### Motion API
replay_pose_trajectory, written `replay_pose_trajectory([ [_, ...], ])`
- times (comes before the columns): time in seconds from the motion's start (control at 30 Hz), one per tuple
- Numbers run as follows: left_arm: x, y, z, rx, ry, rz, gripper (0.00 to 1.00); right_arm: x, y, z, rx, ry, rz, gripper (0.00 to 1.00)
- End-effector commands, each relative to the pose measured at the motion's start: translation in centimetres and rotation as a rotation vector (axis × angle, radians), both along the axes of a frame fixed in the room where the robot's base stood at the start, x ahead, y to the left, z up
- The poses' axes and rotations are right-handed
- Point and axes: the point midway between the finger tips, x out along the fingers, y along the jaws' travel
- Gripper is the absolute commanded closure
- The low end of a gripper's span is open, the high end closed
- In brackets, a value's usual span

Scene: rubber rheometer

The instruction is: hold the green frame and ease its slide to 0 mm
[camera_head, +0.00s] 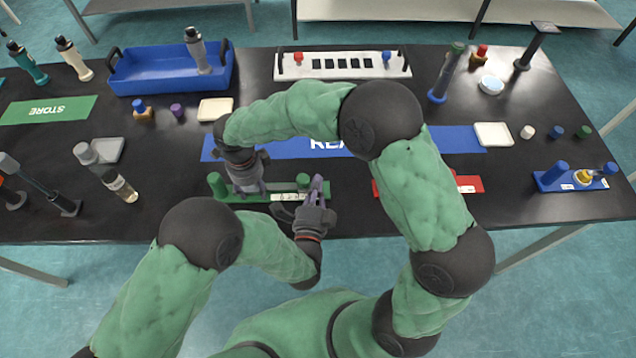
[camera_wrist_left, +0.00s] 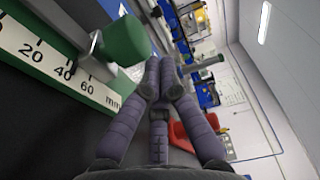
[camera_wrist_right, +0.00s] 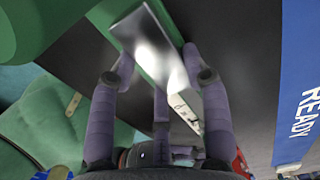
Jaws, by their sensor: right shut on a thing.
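The green frame (camera_head: 228,198) lies along the front of the table, with a green post (camera_head: 216,184) at its left end. Its white scale (camera_wrist_left: 40,50) reads 20, 40, 60 in the left wrist view.
A blue READY mat (camera_head: 455,139) lies behind the frame. A red frame (camera_head: 468,184) and a blue frame (camera_head: 548,182) lie to the right. A clear bottle (camera_head: 122,187) stands to the left. My right arm spans the middle of the table.

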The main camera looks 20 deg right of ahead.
Motion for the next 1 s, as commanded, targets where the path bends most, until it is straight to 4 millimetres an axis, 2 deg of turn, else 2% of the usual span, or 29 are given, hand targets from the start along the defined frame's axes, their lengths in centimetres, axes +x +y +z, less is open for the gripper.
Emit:
replay_pose_trajectory([
  [0.13, 0.3, 0.8, 0.0, -0.001, 0.001, 0.003, 1.00, 0.0, 0.0, 0.0, 0.000, 0.000, 0.000, 0.95],
  [0.3, 1.1, 3.1, 0.0, -0.001, 0.001, 0.008, 1.00, 0.0, 0.0, 0.0, -0.001, 0.000, 0.000, 0.95],
  [0.5, 1.6, 4.7, 0.0, 0.000, 0.000, 0.005, 1.00, 0.0, -0.1, 0.0, -0.001, 0.001, 0.000, 0.95],
  [1.0, 1.7, 5.0, 0.0, 0.000, 0.000, 0.004, 1.00, 0.0, -0.1, 0.0, -0.003, 0.002, 0.000, 0.95],
])
